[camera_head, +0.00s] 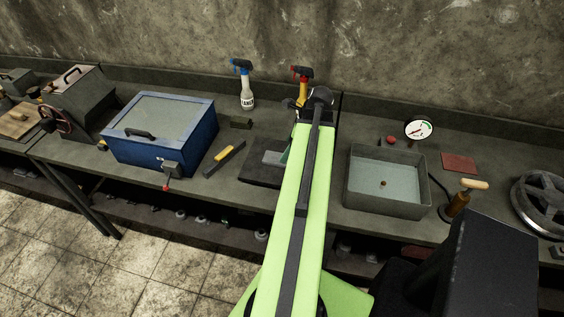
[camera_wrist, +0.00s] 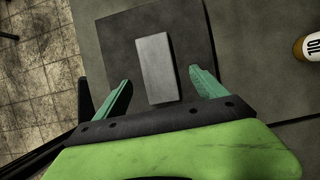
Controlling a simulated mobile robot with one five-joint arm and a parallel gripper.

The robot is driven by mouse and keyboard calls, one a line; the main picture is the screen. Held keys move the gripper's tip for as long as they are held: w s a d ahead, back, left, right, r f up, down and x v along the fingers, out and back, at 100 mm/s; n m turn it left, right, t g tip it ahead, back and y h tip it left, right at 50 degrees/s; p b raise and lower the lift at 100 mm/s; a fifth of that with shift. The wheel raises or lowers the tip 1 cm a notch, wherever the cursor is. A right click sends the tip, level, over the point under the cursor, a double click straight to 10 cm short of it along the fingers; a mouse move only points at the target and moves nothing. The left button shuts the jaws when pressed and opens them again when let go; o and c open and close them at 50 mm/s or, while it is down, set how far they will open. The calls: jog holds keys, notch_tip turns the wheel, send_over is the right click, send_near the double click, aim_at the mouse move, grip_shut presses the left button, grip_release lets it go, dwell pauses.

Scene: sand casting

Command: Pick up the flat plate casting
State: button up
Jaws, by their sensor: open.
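The flat plate casting (camera_wrist: 157,68) is a light grey rectangle lying flat on a dark square mat (camera_wrist: 190,38) in the wrist view. How high the fingers are above the casting I cannot tell. In the head view the gripper is mostly hidden by my arm.
A blue box (camera_head: 190,150) with a lid stands left on the bench, with a yellow and black tool (camera_head: 224,158) beside it. Two spray bottles (camera_head: 247,88) stand behind. A grey water tray (camera_head: 424,186), a gauge (camera_head: 418,130) and a wooden-handled tool (camera_head: 457,204) are to the right.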

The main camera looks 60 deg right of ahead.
jog(key=b+x, duration=0.4)
jog(key=x, duration=0.1)
jog(key=shift+a+f+b, duration=0.2)
jog(key=shift+b, duration=0.2)
jog(key=shift+r, duration=0.2)
grip_shut()
jog(key=shift+r, duration=0.1)
